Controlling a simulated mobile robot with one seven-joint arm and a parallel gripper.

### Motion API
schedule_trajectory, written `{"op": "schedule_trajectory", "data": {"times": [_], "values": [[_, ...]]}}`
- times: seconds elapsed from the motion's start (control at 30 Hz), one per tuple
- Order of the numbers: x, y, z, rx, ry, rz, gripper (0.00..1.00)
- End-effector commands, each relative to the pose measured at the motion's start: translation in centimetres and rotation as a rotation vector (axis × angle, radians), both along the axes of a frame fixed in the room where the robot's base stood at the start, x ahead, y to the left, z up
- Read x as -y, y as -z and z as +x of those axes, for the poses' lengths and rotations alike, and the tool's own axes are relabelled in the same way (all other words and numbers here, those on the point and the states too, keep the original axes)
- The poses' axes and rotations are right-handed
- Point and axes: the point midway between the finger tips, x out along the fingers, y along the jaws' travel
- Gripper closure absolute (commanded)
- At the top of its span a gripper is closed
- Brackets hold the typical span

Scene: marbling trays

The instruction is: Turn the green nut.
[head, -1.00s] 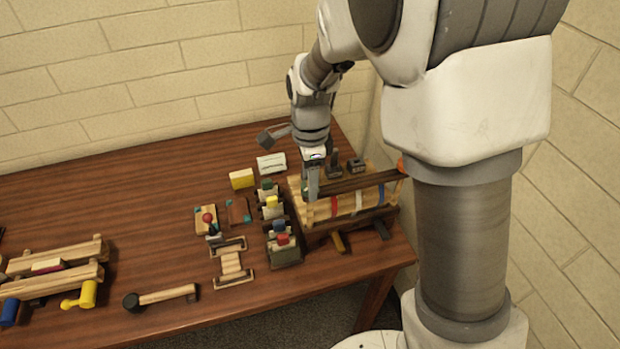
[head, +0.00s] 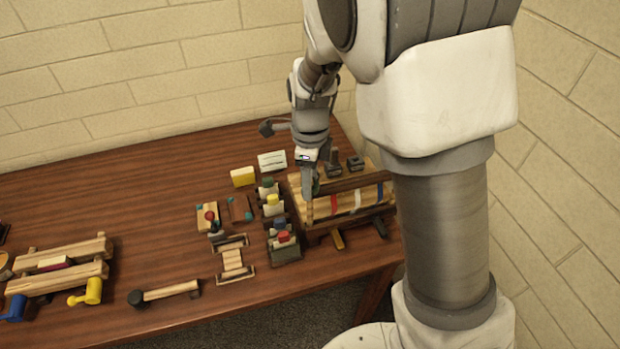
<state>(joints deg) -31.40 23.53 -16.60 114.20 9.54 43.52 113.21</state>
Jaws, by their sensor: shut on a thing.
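The green nut (head: 316,187) shows only as a small dark green patch at the left end of the wooden rack-like press (head: 345,207). My gripper (head: 308,190) points down at that end and is shut on the green nut, its fingers hiding most of it. The exact grip and the nut's angle are too small to tell.
Left of the press stands a row of small blocks with coloured knobs, green (head: 268,182), yellow (head: 272,199) and red (head: 283,237) among them. A yellow block (head: 243,177) and a mallet (head: 165,293) lie further left. The table between is partly clear.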

Motion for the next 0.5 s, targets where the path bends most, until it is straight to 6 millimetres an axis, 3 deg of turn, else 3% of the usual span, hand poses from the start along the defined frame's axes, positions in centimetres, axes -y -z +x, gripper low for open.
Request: {"op": "schedule_trajectory", "data": {"times": [0.23,0.27,0.4,0.5], "values": [[0.02,0.12,-0.09,-0.002,-0.001,0.000,1.00],[0.02,0.12,-0.09,-0.002,-0.001,-0.001,0.45],[0.01,0.09,-0.07,-0.002,-0.001,0.000,0.20],[0.02,0.07,-0.06,-0.002,-0.001,0.000,0.19]]}}
